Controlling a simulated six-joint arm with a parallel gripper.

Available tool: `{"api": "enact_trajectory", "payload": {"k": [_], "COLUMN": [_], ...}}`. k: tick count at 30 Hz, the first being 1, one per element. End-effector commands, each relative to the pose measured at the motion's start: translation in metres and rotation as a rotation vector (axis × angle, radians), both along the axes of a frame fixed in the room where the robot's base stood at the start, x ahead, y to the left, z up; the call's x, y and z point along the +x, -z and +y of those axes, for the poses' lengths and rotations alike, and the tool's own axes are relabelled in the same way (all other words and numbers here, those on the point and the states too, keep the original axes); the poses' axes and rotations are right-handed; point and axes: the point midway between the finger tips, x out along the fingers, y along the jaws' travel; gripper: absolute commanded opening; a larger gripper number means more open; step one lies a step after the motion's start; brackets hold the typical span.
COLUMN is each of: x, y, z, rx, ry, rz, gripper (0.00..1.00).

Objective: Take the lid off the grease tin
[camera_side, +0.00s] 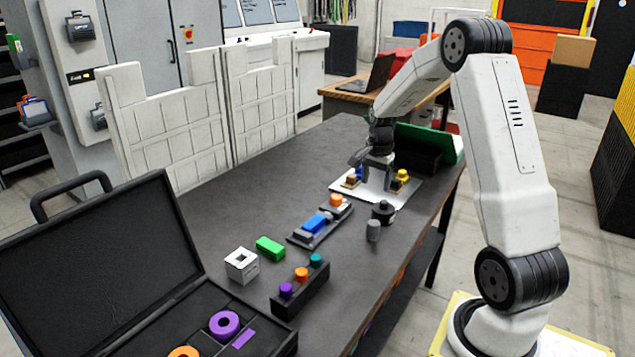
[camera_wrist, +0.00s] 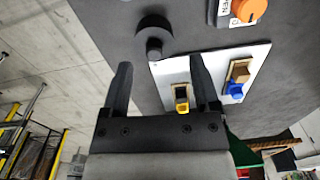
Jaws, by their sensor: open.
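The grease tin (camera_side: 383,214) is a small round black tin with a knobbed lid on top. It stands on the dark table just in front of a white plate, and its lid appears to be on. In the wrist view the black tin (camera_wrist: 153,22) is at the top, beyond my fingertips, with its round knob (camera_wrist: 155,46) toward me. My gripper (camera_side: 374,178) is open and empty above the white plate, behind the tin and apart from it. In the wrist view both fingers of my gripper (camera_wrist: 160,66) are spread wide.
The white plate (camera_side: 408,192) carries blocks with yellow and blue parts. A grey cylinder (camera_side: 373,230) stands close in front of the tin. A grey fixture (camera_side: 303,239) with blue and orange parts lies to its left. An open black case (camera_side: 100,250) is at front left.

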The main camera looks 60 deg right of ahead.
Motion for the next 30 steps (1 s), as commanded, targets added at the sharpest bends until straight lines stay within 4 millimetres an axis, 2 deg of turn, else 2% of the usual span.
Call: {"api": "enact_trajectory", "payload": {"k": [1,3,7,14,22,30], "x": [-0.005,-0.01,-0.016,-0.017,-0.016,-0.016], "y": [0.001,0.002,0.002,0.004,0.024,0.029], "z": [-0.015,-0.028,-0.041,-0.043,-0.043,-0.042], "rx": [0.005,0.011,0.018,0.019,0.019,0.018], "ry": [0.06,0.124,0.189,0.2,0.197,0.196], "rz": [0.005,0.01,0.017,0.018,0.018,0.017], "gripper": [0.78,0.78,0.78,0.78,0.78,0.78]}}
